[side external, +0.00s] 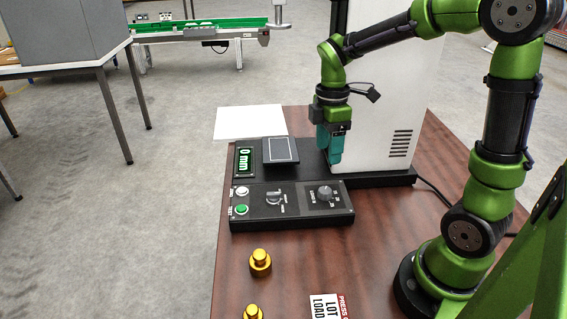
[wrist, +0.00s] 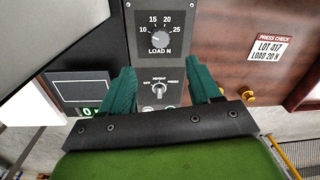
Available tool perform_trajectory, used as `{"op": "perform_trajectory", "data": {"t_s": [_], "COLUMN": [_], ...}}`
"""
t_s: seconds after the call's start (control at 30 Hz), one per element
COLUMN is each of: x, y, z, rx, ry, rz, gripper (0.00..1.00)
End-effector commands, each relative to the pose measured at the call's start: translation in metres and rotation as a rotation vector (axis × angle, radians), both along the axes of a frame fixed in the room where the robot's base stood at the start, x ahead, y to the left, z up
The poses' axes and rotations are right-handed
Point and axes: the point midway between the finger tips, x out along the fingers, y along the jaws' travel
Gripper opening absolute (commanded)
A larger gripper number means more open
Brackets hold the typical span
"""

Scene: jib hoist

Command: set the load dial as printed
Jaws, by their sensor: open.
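The load dial (wrist: 159,39) is a round grey knob on a dark plate marked LOAD N, with 10, 15, 20 and 25 around it. Its pointer looks turned to the left, near 10, but is small. The dial also shows at the right of the control box (side external: 325,193) in the side view. A printed card (wrist: 271,46) reads PRESS CHECK, LOT 417, LOAD 20 N; it lies at the table front (side external: 328,307). My gripper (side external: 334,160), with teal fingers, is open and empty, above and behind the box. In the wrist view its fingertips (wrist: 161,78) are apart, below the dial.
A selector switch (side external: 273,199) sits left of the dial, then white (side external: 242,192) and green (side external: 241,209) buttons. A display (side external: 244,161) reads 0 mm beside a dark plate (side external: 281,151). A tall white housing (side external: 385,100) stands close behind my gripper. Brass weights (side external: 260,263) stand in front.

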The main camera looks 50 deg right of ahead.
Motion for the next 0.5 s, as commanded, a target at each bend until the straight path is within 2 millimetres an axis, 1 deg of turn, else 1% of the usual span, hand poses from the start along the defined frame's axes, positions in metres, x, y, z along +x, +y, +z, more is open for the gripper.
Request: {"op": "perform_trajectory", "data": {"t_s": [0.03, 0.3, 0.4, 0.5], "x": [-0.002, -0.004, -0.005, -0.005], "y": [0.001, 0.002, 0.003, 0.003], "z": [-0.013, -0.071, -0.089, -0.102], "rx": [0.002, 0.002, 0.002, 0.001], "ry": [0.006, 0.006, 0.005, 0.003], "rz": [0.001, -0.001, -0.001, -0.001], "gripper": [0.62, 0.62, 0.62, 0.62]}}
